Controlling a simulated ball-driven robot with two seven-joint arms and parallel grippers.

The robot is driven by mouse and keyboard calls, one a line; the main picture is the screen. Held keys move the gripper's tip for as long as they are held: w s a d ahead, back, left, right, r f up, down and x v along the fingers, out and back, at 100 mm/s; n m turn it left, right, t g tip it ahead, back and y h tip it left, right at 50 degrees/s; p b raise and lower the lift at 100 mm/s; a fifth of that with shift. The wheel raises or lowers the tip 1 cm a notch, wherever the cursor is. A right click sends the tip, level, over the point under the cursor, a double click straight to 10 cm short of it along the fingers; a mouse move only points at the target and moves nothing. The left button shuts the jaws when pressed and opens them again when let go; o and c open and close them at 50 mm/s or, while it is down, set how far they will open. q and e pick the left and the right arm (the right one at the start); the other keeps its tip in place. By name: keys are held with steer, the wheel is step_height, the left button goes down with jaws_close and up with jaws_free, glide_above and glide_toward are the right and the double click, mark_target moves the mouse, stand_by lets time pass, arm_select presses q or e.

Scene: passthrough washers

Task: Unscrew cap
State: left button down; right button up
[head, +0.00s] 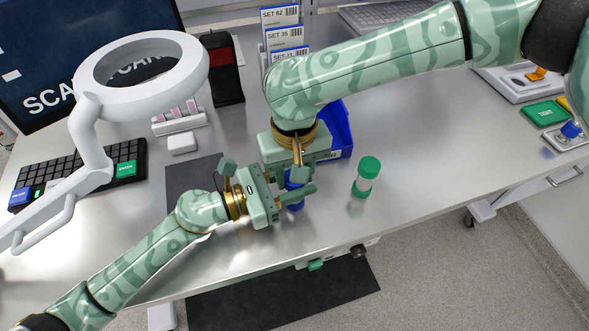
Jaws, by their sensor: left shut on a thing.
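A blue container (296,205) is held upright between the fingers of my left gripper (297,195), near the front of the metal table. Blue shows above and below these fingers; the rest is hidden, and I cannot make out its cap apart from its body. My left gripper is shut on it. My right gripper (298,164) points down from above, right over the container's top. Its fingers are mostly hidden, so I cannot tell whether they grip or touch the top. A clear container with a green cap (368,168) stands upright to the right, apart from both grippers.
A blue bin (337,128) stands behind my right gripper. A white ring magnifier (142,48), a keyboard (128,152) and a dark mat (190,172) are at left. Green and white fixtures (545,113) stand at far right. The table right of the green-capped container is clear.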

steer(key=shift+c, duration=1)
steer(key=n, duration=0.3)
steer(key=o, duration=1.1)
